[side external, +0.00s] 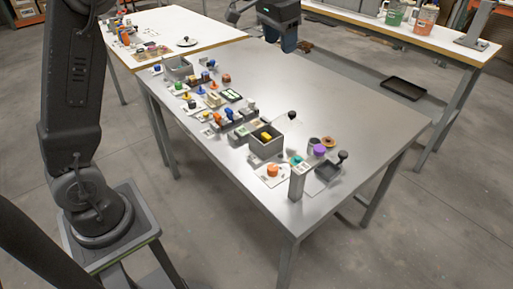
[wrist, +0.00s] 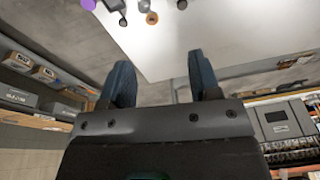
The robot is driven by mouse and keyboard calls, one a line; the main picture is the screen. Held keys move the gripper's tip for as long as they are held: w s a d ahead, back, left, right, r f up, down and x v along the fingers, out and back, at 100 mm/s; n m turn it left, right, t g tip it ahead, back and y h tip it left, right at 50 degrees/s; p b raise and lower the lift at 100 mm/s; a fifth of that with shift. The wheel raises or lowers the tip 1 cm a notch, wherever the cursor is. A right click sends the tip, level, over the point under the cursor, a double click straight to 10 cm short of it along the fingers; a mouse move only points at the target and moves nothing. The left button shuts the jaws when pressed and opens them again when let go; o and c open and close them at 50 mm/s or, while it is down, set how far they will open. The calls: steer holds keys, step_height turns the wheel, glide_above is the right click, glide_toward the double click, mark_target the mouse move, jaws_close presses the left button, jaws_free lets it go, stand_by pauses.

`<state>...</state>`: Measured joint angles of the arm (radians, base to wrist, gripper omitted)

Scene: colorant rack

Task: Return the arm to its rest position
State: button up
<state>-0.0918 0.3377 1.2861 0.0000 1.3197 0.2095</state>
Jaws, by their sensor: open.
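My gripper (side external: 289,45) is at the top centre of the side external view, above the far edge of the grey metal table (side external: 330,97). In the wrist view the two dark blue fingers of my gripper (wrist: 160,76) stand apart with nothing between them. The table (wrist: 235,35) shows at the top of the wrist view, apart from the fingers. A purple item (wrist: 88,4) and several small knobs lie on it at the wrist view's top edge. No held object shows in either view.
Small coloured parts and trays crowd the near side of the table, including a grey box (side external: 266,148), an orange cap (side external: 272,170) and a grey post (side external: 297,184). The table's far right is mostly clear. A white table (side external: 205,28) and a bench with jars (side external: 410,38) stand behind.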

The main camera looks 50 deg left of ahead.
steer(key=s+d+r+t, duration=0.2)
steer(key=s+d, duration=0.1)
steer(key=s, duration=1.1)
steer(key=s+f, duration=0.4)
steer(key=s, duration=0.3)
steer(key=s+d+f+n+t, duration=0.1)
steer(key=s+f, duration=0.3)
steer(key=s, duration=0.3)
steer(key=shift+s+d+f, duration=0.15)
steer(key=shift+s+d, duration=0.1)
steer(key=shift+s, duration=0.1)
